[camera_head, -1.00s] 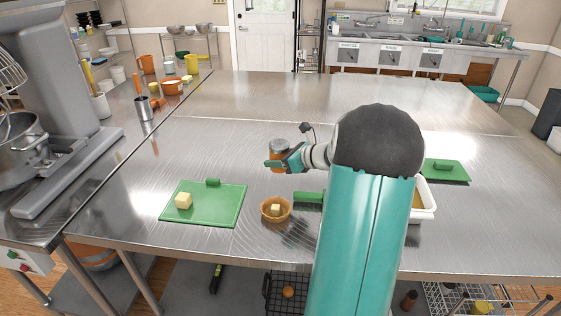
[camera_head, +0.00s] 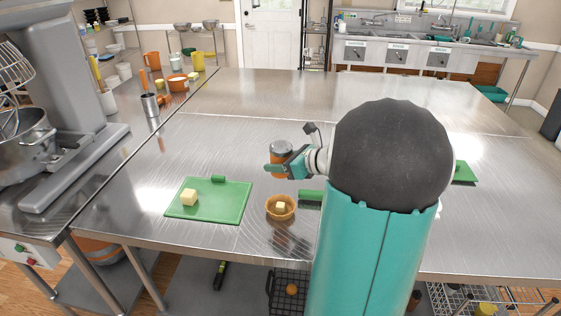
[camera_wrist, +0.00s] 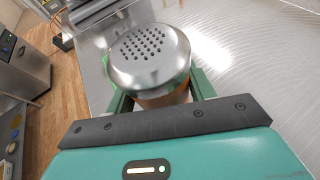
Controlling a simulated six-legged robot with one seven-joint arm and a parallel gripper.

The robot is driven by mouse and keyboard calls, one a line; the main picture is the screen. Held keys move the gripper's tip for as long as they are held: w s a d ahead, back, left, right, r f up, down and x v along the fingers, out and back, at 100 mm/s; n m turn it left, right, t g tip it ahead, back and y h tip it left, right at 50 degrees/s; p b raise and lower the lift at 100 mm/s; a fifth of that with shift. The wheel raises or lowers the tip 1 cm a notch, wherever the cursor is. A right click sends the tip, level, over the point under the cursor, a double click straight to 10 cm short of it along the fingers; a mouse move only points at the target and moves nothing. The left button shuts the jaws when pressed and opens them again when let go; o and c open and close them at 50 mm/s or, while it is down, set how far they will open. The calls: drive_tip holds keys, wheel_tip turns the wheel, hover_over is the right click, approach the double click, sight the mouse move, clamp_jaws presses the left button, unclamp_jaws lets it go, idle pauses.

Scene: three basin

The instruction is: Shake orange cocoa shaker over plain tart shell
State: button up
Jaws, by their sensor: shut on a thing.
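The orange shaker (camera_head: 280,158) with a grey metal lid is held upright in my gripper (camera_head: 279,170), above the table. In the wrist view the shaker's perforated metal lid (camera_wrist: 150,50) faces the camera, and my gripper (camera_wrist: 160,98) is shut around its body. The tart shell (camera_head: 281,213) is a small golden-brown cup on the steel table, nearer the camera than the shaker. The shaker is apart from the shell.
A large mixer (camera_head: 60,90) stands far left. The table's back is clear.

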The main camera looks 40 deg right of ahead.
drive_tip(key=shift+c, duration=0.6)
drive_tip(key=d+f, duration=0.1)
drive_tip(key=f, duration=0.1)
drive_tip(key=d+f, duration=0.2)
drive_tip(key=f, duration=0.1)
drive_tip(key=d+f, duration=0.2)
drive_tip(key=shift+s+d+f, duration=0.1)
drive_tip(key=shift+d+f, duration=0.05)
drive_tip(key=shift+d, duration=0.05)
drive_tip(key=shift+a, duration=0.1)
